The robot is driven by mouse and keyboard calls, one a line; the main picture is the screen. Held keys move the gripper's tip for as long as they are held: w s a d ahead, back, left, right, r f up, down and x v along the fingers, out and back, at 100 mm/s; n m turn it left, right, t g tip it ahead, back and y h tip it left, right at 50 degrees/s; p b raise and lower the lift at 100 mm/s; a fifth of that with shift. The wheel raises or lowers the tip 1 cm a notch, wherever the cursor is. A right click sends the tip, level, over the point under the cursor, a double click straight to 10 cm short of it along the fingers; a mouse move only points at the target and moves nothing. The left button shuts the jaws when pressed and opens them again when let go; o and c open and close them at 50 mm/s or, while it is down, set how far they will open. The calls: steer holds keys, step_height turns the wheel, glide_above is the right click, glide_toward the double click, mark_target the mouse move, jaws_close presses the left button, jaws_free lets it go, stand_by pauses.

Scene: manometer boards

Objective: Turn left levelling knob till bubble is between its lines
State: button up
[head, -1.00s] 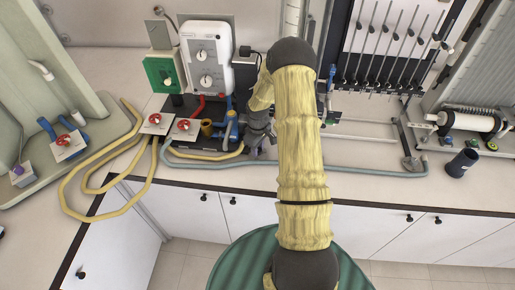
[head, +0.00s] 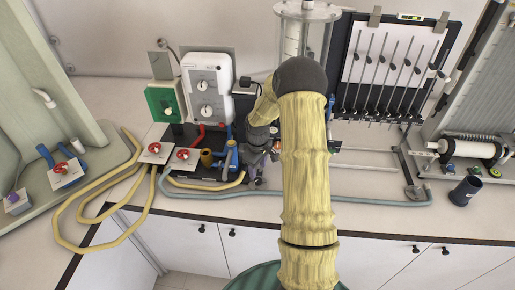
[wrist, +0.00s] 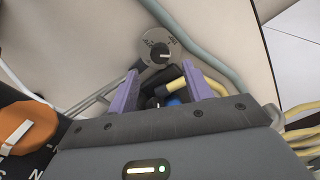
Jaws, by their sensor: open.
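The manometer board (head: 354,85) stands at the right in the head view, with slanted tubes on a white panel. A small green level vial (head: 411,17) sits on its top edge; its bubble is too small to read. A grey round foot with a knob (head: 413,192) shows at its lower right. In the wrist view a round grey disc carries a dark knob with a pale pointer (wrist: 159,52), seemingly the left levelling knob; my arm hides that spot in the head view. My gripper (wrist: 162,82) is open, its purple fingers apart and short of the knob, nothing held.
A grey-blue hose (head: 350,202) runs along the bench front, and a hose passes the disc in the wrist view. Yellow hoses (head: 75,212) loop at the left. An orange knob (wrist: 24,126) is close at the wrist view's left. A dark cup (head: 466,190) stands at the right.

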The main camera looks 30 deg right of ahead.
mark_target(258, 179)
step_height(258, 179, up, 11)
steer(key=b, duration=0.2)
steer(key=shift+r, duration=0.1)
stand_by(0.4)
steer(key=s+a+r+m+t, duration=0.2)
steer(key=s+a+m, duration=0.3)
steer(key=s+a, duration=1)
steer(key=s+r, duration=0.1)
steer(key=s, duration=0.3)
steer(key=shift+s+a+m+t, duration=0.2)
steer(key=shift+a+m+t, duration=0.05)
steer(key=shift+m+t, duration=0.05)
steer(key=shift+d+r, duration=0.1)
